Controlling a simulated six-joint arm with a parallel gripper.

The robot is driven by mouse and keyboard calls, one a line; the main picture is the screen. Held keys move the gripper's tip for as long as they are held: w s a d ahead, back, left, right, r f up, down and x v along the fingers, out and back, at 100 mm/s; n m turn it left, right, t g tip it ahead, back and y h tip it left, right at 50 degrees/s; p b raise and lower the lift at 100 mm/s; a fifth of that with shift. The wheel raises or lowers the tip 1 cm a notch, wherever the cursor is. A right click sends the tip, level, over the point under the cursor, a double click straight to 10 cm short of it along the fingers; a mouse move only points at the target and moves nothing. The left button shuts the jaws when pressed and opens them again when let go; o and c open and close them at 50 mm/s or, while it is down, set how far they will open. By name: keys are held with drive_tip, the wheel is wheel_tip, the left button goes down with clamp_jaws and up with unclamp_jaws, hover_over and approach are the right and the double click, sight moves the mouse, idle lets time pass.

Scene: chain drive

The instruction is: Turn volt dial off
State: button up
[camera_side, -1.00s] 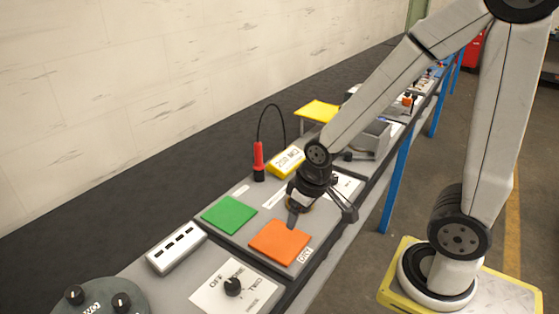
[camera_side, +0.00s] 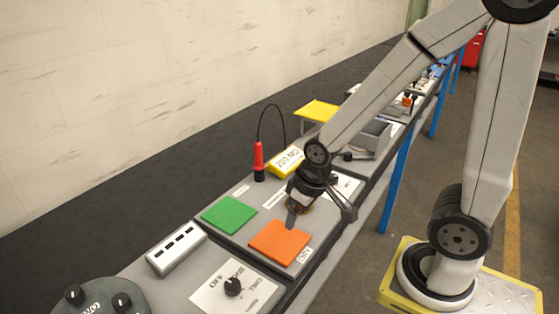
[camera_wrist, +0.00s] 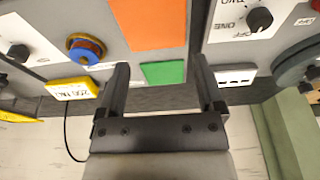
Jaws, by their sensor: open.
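My gripper (camera_side: 321,220) is open and empty, hanging low over the grey panel beside the orange pad. In the wrist view its two fingers (camera_wrist: 161,75) stand apart, with a green pad showing between them. No dial is clearly marked volt. A black knob on a white plate (camera_side: 233,286) is at the front of the side view and at the top right of the wrist view (camera_wrist: 259,19); my gripper is well away from it. Another black knob (camera_wrist: 18,52) sits at the wrist view's left edge. A round blue-and-orange part (camera_wrist: 85,50) is left of the fingers.
An orange pad (camera_side: 280,243), a green pad (camera_side: 229,214), a yellow display box (camera_side: 286,161) and a red probe-like piece (camera_side: 259,160) with a looped cable stand around my gripper. A white slotted box (camera_side: 176,249) and a round grey base with knobs (camera_side: 98,298) lie nearer the camera.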

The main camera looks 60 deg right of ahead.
drive_tip(key=w+d+m, duration=0.5)
drive_tip(key=d, duration=0.2)
drive_tip(key=m+g, duration=0.3)
drive_tip(key=m, duration=1.1)
hover_over(333, 176)
wheel_tip(333, 176, down, 4)
drive_tip(key=shift+f, duration=0.1)
drive_tip(key=shift+f, duration=0.1)
drive_tip(key=shift+f, duration=3.75)
clamp_jaws()
